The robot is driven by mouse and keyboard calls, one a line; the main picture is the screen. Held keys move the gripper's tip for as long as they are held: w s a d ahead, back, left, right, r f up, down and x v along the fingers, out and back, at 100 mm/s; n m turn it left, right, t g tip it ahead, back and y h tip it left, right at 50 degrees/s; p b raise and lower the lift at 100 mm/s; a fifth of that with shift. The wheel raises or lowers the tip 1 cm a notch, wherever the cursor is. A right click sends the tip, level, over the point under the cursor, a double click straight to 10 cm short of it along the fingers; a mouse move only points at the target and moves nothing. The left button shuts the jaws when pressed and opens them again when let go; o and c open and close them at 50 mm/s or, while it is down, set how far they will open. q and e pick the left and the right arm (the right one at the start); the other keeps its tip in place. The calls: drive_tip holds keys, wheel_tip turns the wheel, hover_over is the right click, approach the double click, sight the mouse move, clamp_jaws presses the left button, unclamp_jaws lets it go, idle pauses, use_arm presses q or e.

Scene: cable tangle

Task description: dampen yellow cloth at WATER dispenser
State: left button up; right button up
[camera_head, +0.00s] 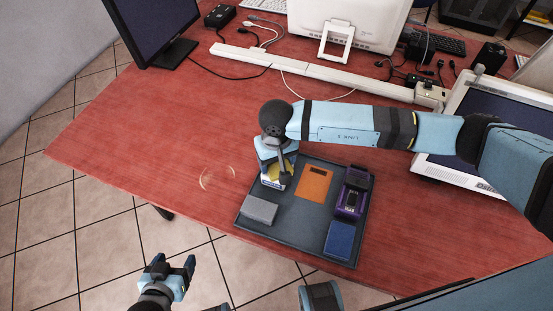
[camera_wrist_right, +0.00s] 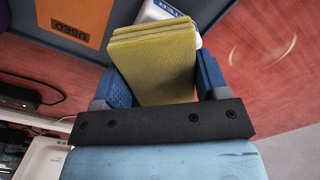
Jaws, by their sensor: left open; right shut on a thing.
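The yellow cloth (camera_wrist_right: 158,62), a folded layered pad, is held between the blue fingers of my right gripper (camera_wrist_right: 160,80). In the head view the cloth (camera_head: 274,173) is partly hidden by my right gripper (camera_head: 277,163). It is at the back left corner of the dark tray, over or against a white dispenser (camera_head: 270,183) with blue lettering. The dispenser also shows just beyond the cloth in the right wrist view (camera_wrist_right: 162,9); its lettering is only partly visible. I cannot tell whether they touch. My left gripper (camera_head: 178,267) is open and empty, over the tiled floor in front of the table.
The dark tray (camera_head: 300,232) also holds an orange pad marked USED (camera_head: 314,184), a purple device (camera_head: 352,192), a grey block (camera_head: 259,210) and a blue block (camera_head: 340,240). A faint ring (camera_head: 217,178) marks the red table left of it. Monitors and cables stand behind.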

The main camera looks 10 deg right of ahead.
drive_tip(key=shift+f+b, duration=0.1)
drive_tip(key=shift+b, duration=0.3)
idle(1.6)
drive_tip(key=shift+r+p, duration=1.05)
drive_tip(key=shift+r, duration=2.5)
